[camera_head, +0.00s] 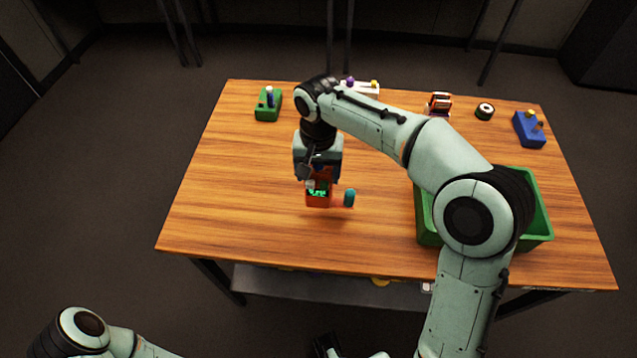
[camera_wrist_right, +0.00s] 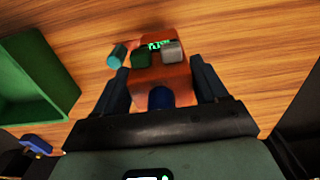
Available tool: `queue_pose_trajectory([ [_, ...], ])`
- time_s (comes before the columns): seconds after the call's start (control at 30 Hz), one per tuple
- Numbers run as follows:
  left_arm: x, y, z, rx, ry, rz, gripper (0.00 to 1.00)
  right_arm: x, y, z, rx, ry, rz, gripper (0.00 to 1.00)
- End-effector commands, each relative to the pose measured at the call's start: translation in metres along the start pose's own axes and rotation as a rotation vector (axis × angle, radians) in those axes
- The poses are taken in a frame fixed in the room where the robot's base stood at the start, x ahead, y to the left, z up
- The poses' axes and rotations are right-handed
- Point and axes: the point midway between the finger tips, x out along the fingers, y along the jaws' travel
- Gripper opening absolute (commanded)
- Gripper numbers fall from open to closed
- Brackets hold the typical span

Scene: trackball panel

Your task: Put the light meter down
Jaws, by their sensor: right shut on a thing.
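An orange block with green lit markings (camera_head: 318,199), which I take to be the light meter, is in my right gripper (camera_head: 318,180), low over the middle of the table. In the right wrist view the light meter (camera_wrist_right: 160,78) sits between the two dark fingers, with a grey and a dark green part on its far end and a dark blue round part nearer. I cannot tell whether its underside touches the wood. A teal cylinder (camera_head: 349,197) is close beside it. My left arm shows at the lower left; its fingers are not clearly visible.
The wooden table (camera_head: 230,200) is clear on its left and front. A green bin (camera_head: 540,236) stands at the right, partly behind my right arm. Along the back are a green block (camera_head: 268,105), a white device (camera_head: 362,89), an orange device (camera_head: 438,103), a round item (camera_head: 485,111) and a blue block (camera_head: 528,131).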

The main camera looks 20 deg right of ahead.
Motion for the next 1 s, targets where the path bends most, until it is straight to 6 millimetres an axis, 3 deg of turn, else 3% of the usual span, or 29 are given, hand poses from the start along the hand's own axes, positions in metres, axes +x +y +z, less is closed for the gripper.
queue_pose_trajectory([
  [0.3, 0.007, -0.003, 0.000, -0.001, -0.002, -0.001, 0.34, 0.041, 0.000, 0.001, 0.000, -0.001, 0.001, 0.17],
  [0.7, 0.009, -0.003, 0.000, -0.001, -0.003, -0.001, 0.34, 0.045, 0.000, 0.000, 0.000, 0.000, -0.001, 0.17],
  [0.73, 0.009, -0.003, 0.000, -0.001, -0.003, -0.001, 0.34, 0.046, 0.000, 0.000, 0.000, 0.000, 0.000, 0.75],
  [0.8, 0.008, -0.003, 0.000, -0.001, -0.002, -0.001, 0.34, 0.045, 0.000, 0.000, 0.000, 0.000, 0.000, 0.98],
  [1.0, 0.008, -0.003, 0.000, -0.001, -0.003, -0.001, 0.34, 0.045, 0.000, 0.000, 0.000, 0.000, 0.000, 0.98],
])
